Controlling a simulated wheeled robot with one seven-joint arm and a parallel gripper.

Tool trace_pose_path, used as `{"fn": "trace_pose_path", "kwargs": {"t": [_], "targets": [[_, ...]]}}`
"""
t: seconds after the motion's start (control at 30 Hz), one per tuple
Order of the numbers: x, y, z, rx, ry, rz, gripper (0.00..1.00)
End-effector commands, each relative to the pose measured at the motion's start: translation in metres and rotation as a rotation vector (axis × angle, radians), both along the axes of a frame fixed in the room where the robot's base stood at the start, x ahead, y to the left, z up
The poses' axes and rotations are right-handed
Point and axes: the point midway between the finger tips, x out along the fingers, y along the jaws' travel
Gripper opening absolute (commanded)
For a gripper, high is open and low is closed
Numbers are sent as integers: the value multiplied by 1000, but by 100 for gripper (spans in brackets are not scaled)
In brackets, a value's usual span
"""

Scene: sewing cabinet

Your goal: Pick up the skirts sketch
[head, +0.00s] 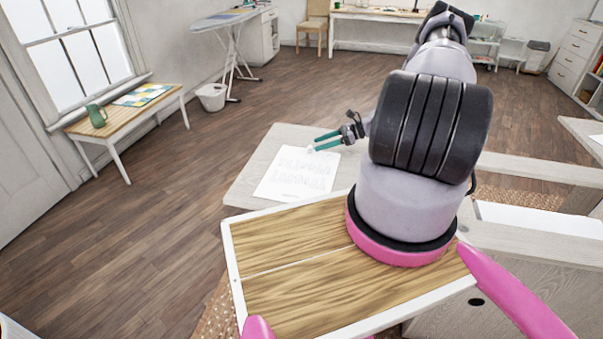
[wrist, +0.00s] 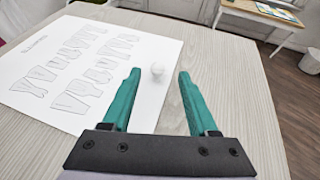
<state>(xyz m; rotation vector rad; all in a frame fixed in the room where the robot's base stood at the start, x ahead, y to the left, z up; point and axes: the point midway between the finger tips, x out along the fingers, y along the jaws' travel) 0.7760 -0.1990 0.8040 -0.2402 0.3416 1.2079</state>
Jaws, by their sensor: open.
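The skirts sketch (head: 297,174) is a white sheet with rows of outlined skirts. It lies flat on a pale wooden tabletop (head: 250,180).
A low bench (head: 160,105) with a green pitcher (head: 96,115) and a patchwork cloth (head: 143,94) stands by the window. An ironing board (head: 225,20) and a bin (head: 212,97) are farther back. Open wooden floor lies left of the tabletop.

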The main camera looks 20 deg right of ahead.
Motion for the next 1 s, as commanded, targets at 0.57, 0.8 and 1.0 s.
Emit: {"fn": "trace_pose_path", "kwargs": {"t": [0.57, 0.8, 1.0], "targets": [[11, 41, -19, 0, 0, 1, 52], [11, 40, -19, 0, 0, 1, 0], [11, 40, -19, 0, 0, 1, 0]]}}
